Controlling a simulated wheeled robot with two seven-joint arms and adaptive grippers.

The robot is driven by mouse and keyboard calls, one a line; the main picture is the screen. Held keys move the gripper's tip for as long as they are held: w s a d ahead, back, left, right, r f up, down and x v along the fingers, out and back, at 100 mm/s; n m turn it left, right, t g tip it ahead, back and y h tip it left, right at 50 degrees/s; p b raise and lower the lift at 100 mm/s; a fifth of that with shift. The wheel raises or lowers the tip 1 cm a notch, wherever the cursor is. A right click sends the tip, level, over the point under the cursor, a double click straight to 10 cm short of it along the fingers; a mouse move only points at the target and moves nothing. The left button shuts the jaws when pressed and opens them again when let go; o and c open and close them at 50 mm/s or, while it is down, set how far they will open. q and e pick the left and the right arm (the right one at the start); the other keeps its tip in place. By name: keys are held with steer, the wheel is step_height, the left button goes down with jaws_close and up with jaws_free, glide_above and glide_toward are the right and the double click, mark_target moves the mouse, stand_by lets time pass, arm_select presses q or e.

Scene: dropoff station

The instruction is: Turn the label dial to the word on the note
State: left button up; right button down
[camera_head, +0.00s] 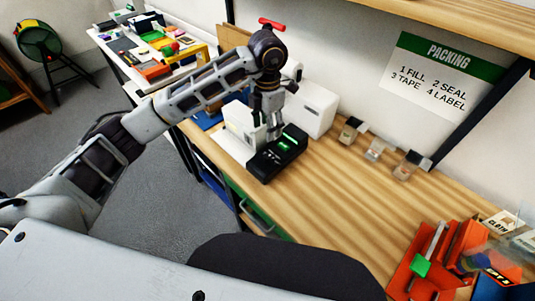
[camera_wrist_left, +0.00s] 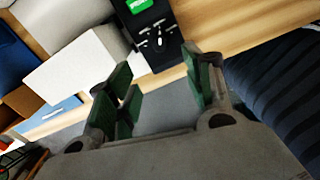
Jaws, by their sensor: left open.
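The label device (camera_head: 270,165) is a black box with a lit green screen (camera_head: 288,142), standing near the front edge of the wooden bench. In the left wrist view its black top (camera_wrist_left: 166,52) shows at the upper middle, with the green screen (camera_wrist_left: 138,5) and a small dial (camera_wrist_left: 158,38) with light marks around it. The word on the screen is too small to read. My left gripper (camera_head: 273,134) is over the device, fingers pointing down. Its fingers (camera_wrist_left: 162,88) are apart with nothing between them. I cannot pick out the note for certain. My right gripper is out of view.
White boxes (camera_head: 314,108) stand behind the device. Small jars (camera_head: 376,149) line the wall under a PACKING sign (camera_head: 443,72). Red bins (camera_head: 408,275) with small cards fill the bench's right end. A cluttered table (camera_head: 125,60) is at the far left. The middle bench is clear.

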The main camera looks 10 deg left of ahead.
mark_target(268, 156)
arm_select(q)
steer(key=shift+f, duration=0.1)
steer(key=shift+f+p, duration=1.05)
steer(key=shift+f, duration=5.8)
steer(key=c, duration=1.1)
